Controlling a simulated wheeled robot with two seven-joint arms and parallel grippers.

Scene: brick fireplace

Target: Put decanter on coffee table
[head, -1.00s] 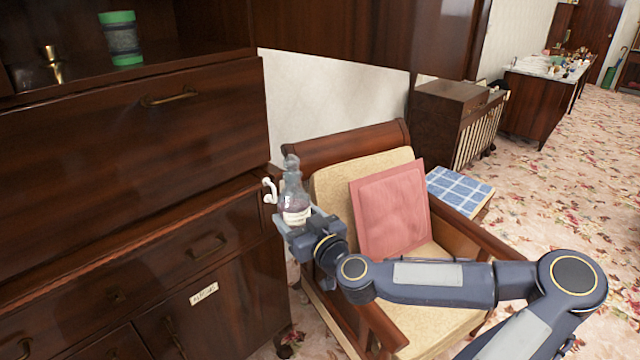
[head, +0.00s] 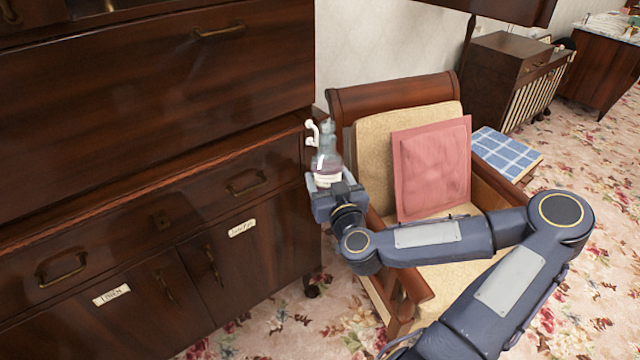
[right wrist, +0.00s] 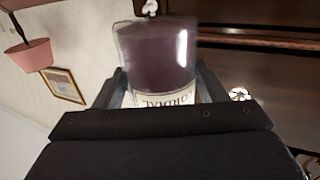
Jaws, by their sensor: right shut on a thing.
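The decanter (head: 327,157) is a clear glass bottle with a stopper, dark purple liquid and a pale label. My right gripper (head: 326,186) is shut on it and holds it upright in the air, between the dark wooden cabinet and the armchair. In the right wrist view the decanter (right wrist: 157,62) sits between the two fingers (right wrist: 160,88), its label partly hidden by the gripper body. My left gripper is not in view. No coffee table can be made out for certain.
The cabinet (head: 130,155) with drawers and labelled doors fills the left. A wooden armchair with a red cushion (head: 432,168) stands beneath and beside my right arm. A blue checked stool (head: 505,152) is behind it. Floral carpet (head: 285,325) lies open in front.

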